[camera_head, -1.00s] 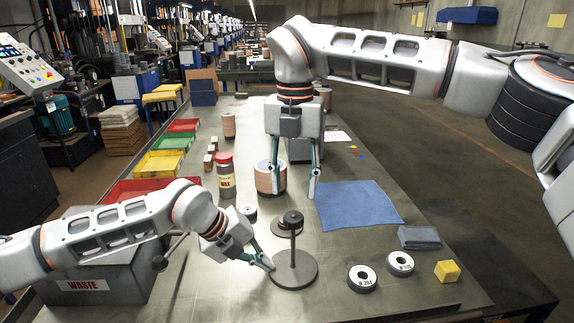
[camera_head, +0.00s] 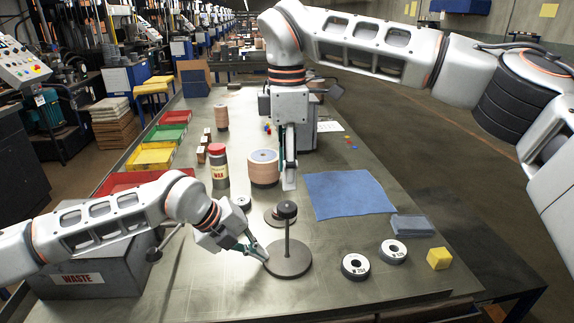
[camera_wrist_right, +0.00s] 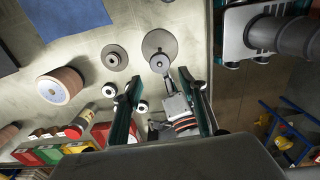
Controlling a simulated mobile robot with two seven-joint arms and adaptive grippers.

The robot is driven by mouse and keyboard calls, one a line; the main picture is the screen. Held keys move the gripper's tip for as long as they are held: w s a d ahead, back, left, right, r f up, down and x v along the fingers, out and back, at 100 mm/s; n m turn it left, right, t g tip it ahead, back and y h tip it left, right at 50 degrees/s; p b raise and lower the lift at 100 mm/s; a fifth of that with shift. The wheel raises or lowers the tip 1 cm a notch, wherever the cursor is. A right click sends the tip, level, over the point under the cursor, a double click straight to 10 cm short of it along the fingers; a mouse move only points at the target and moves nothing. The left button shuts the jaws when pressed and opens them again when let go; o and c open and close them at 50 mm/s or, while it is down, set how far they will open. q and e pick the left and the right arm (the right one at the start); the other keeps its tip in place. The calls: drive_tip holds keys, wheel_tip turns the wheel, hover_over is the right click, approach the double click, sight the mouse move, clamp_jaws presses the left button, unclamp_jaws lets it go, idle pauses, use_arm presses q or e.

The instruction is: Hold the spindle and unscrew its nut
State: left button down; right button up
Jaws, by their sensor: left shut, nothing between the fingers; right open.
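The spindle is a thin upright post on a round grey base (camera_head: 290,264), with a dark round nut (camera_head: 286,209) on top. In the right wrist view the spindle is seen from above, nut (camera_wrist_right: 160,62) over base (camera_wrist_right: 157,42). My left gripper (camera_head: 264,257) is shut and low at the left edge of the base; whether it touches is unclear. My right gripper (camera_head: 289,186) is open and empty, pointing down above the table behind the spindle. It appears edge-on in the head view. Its two fingers (camera_wrist_right: 160,78) stand apart in the wrist view.
A flat disc with a hub (camera_wrist_right: 114,57) lies behind the spindle. A copper-coloured spool (camera_head: 263,168), a red-lidded jar (camera_head: 219,168) and a blue cloth (camera_head: 348,193) are nearby. Two labelled rings (camera_head: 355,267) and a yellow block (camera_head: 439,258) lie right. A waste box (camera_head: 95,272) stands left.

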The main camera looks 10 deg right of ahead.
sight(287, 205)
drive_tip(key=shift+f, duration=4.3)
drive_tip(key=m, duration=1.2)
drive_tip(key=shift+a+f, duration=0.1)
drive_tip(key=shift+m, duration=1.4)
